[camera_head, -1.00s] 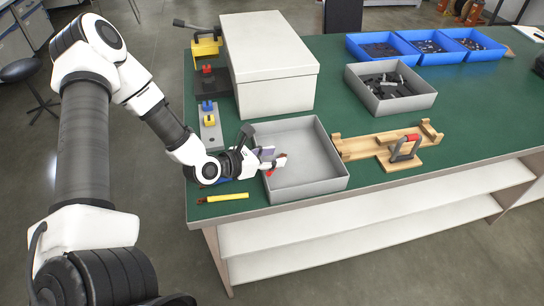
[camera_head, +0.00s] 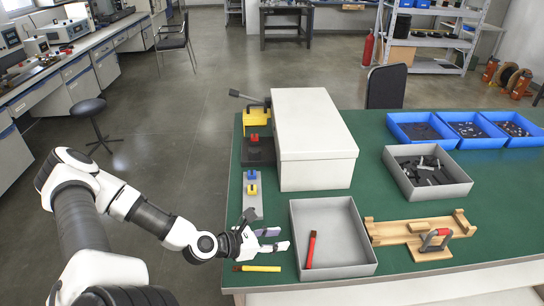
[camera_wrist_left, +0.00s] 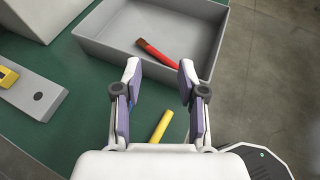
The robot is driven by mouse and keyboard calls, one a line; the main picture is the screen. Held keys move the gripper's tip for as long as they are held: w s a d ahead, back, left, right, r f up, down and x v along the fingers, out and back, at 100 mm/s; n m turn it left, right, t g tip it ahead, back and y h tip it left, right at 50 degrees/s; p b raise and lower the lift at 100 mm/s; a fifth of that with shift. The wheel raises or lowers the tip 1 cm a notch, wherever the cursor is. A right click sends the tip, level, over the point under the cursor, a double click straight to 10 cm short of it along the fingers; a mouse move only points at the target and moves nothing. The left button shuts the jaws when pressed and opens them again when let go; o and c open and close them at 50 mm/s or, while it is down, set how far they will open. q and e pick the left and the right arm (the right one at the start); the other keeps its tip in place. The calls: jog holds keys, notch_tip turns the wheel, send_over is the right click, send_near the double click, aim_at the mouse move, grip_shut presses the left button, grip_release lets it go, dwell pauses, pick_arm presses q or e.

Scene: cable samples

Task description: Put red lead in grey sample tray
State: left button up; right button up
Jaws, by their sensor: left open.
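The red lead (camera_head: 311,249) lies in the grey sample tray (camera_head: 365,228), near its left side, tilted slightly from upright in the head view. In the left wrist view the red lead (camera_wrist_left: 157,53) rests inside the near part of the tray (camera_wrist_left: 112,51). My left gripper (camera_head: 284,239) is open and empty, just outside the tray's left wall. In the left wrist view the two fingers of my left gripper (camera_wrist_left: 158,82) stand apart with nothing between them. My right gripper is not in view.
A yellow lead (camera_head: 257,268) lies on the green table left of the tray. A white box (camera_head: 315,140) stands behind the tray. A wooden fixture (camera_head: 415,232) is to its right, and a grey bin of dark parts (camera_head: 455,190) stands farther back.

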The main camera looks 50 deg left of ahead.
pick_arm(q)
jog(key=s+d+f+m+g+y, duration=0.1)
jog(key=s+d+f+m+g, duration=0.3)
jog(key=m, duration=0.6)
jog(key=s+d+f+m+g+y, duration=0.1)
jog(key=s+d+f+m+g, duration=0.2)
jog(key=s+m, duration=0.4)
jog(key=s+d+f+m+g+y, duration=0.2)
jog(key=s+d+f+m+g, duration=0.2)
jog(key=m, duration=1.1)
jog(key=shift+s+d+f+g, duration=0.35)
jog(key=shift+s+d+g, duration=0.55)
jog(key=shift+d, duration=0.05)
jog(key=shift+f, duration=0.1)
